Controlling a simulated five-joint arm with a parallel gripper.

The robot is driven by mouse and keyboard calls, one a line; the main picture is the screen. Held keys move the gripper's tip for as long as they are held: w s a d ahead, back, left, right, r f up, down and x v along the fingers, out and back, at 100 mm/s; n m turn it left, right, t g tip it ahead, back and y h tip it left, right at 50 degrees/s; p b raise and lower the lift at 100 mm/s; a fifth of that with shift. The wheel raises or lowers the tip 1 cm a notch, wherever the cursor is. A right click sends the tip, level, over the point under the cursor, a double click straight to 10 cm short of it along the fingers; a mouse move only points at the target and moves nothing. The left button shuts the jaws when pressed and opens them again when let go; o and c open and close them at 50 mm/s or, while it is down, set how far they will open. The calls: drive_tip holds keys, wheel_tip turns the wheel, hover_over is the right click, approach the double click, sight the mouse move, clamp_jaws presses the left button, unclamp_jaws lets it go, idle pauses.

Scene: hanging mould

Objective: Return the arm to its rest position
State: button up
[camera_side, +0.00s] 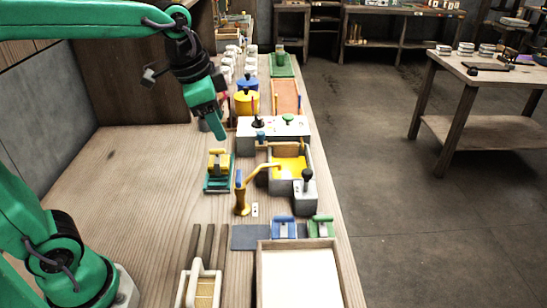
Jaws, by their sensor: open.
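My gripper (214,122) hangs in the air over the middle of the bench (120,170), pointing down. It is open and I see nothing held in it. It appears above and behind a yellow block on a green base (218,170), apart from it. The gap between the fingers is hard to make out at this size. My arm reaches in from the left across the top of the view.
A grey box with yellow inside (312,163), a yellow tap-like post (241,198) and a white tray (262,270) stand along the right side. Yellow and blue pots (246,102) stand beyond the gripper. The bench's left part is clear.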

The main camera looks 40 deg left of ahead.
drive_tip(key=s+a+f+n+t, duration=0.1)
drive_tip(key=s+f+n, duration=0.1)
drive_tip(key=s, duration=0.4)
drive_tip(key=s+a+f+n+t, duration=0.1)
drive_tip(key=s+a+f+n, duration=0.1)
drive_tip(key=s+n, duration=0.2)
drive_tip(key=shift+s+f+n, duration=0.15)
drive_tip(key=shift+s+n, duration=0.25)
drive_tip(key=shift+s, duration=0.45)
